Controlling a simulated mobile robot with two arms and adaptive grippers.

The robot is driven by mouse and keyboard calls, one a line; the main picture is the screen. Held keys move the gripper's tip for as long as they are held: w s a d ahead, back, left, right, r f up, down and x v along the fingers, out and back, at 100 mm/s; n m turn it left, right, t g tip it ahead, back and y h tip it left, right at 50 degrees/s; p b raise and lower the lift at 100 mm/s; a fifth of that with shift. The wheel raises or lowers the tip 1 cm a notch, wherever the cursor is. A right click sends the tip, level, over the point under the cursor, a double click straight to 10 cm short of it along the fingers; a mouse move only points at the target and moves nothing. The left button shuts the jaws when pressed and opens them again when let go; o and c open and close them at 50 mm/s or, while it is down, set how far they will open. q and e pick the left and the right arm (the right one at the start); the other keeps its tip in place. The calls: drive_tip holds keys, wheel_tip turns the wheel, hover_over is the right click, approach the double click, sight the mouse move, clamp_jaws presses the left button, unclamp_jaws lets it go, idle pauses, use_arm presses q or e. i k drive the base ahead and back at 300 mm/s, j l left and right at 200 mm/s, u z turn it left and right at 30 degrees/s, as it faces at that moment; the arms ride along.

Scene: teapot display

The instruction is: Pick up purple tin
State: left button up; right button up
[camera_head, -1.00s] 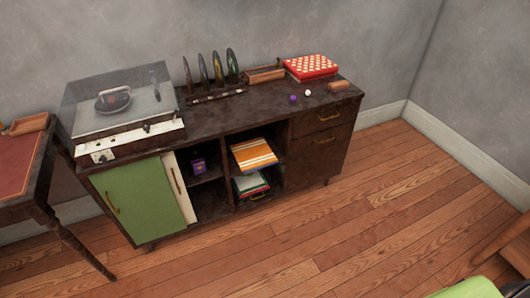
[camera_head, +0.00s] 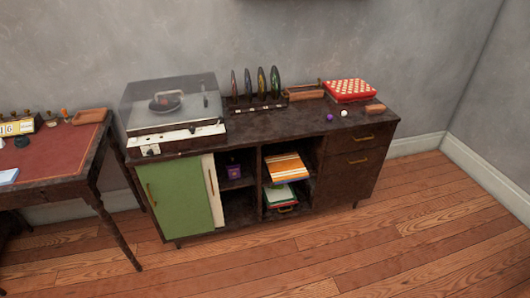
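The purple tin (camera_head: 233,171) is a small dark purple box with a lighter mark on its front. It sits on the shelf inside the middle-left compartment of the dark sideboard (camera_head: 330,136). That compartment is open at the front. The cream door (camera_head: 211,190) stands just left of the tin and the green door (camera_head: 180,197) is farther left. Neither of my grippers shows in the head view.
A record player (camera_head: 172,112), a record rack (camera_head: 257,103) and a red checkered box (camera_head: 348,90) stand on the sideboard. Books (camera_head: 286,167) fill the compartment right of the tin. A desk (camera_head: 60,150) stands at the left. The wooden floor (camera_head: 330,245) in front is clear.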

sight(233, 173)
drive_tip(key=i+l, duration=0.75)
